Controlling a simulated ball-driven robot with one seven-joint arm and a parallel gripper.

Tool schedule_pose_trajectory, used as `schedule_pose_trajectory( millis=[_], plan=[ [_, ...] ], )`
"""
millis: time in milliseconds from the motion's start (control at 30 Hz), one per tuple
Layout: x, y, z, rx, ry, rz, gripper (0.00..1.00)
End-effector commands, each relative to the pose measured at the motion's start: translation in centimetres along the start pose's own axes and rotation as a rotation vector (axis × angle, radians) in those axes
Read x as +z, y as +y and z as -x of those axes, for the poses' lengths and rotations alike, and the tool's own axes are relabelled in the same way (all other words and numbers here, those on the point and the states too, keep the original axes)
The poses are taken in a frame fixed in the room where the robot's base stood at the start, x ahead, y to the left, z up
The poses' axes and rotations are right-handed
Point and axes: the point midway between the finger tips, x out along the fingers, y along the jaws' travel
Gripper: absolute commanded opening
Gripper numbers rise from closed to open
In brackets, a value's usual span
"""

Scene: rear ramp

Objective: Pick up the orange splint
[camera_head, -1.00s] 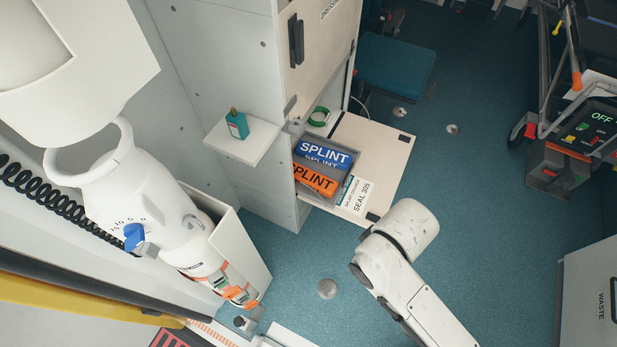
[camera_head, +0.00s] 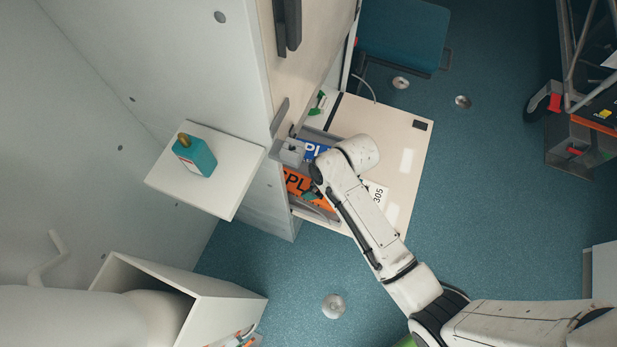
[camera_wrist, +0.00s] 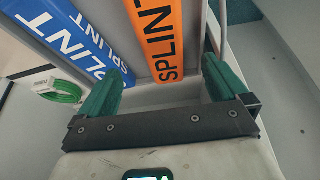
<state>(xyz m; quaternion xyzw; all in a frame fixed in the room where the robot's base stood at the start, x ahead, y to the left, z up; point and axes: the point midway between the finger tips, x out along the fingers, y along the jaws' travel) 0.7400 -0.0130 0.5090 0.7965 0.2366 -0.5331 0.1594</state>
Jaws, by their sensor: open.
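The orange splint (camera_head: 297,184) lies in a grey tray inside the open cabinet compartment, and my arm partly covers it in the head view. In the wrist view the orange splint (camera_wrist: 160,30), marked SPLINT, lies beyond my gripper's fingertips, in line with the gap between them. My gripper (camera_wrist: 162,80) has two green fingers, spread apart and empty. In the head view my gripper (camera_head: 312,196) is mostly hidden by my own wrist. The blue splint (camera_head: 313,150) lies beside the orange one; it also shows in the wrist view (camera_wrist: 70,35), left of it.
The grey tray (camera_wrist: 160,95) has walls close around the splints. A green coil (camera_wrist: 58,90) lies left of it. The lowered cabinet flap (camera_head: 400,150) extends right.

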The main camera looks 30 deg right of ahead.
Motion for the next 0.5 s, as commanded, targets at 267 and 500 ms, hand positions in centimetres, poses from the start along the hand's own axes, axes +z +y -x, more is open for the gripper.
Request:
schedule_pose_trajectory(
  millis=[267,500],
  plan=[
    [0.1,0.0,-3.5,-0.001,0.001,-0.001,1.0],
    [0.2,0.1,-6.1,-0.002,-0.001,-0.002,1.0]
  ],
)
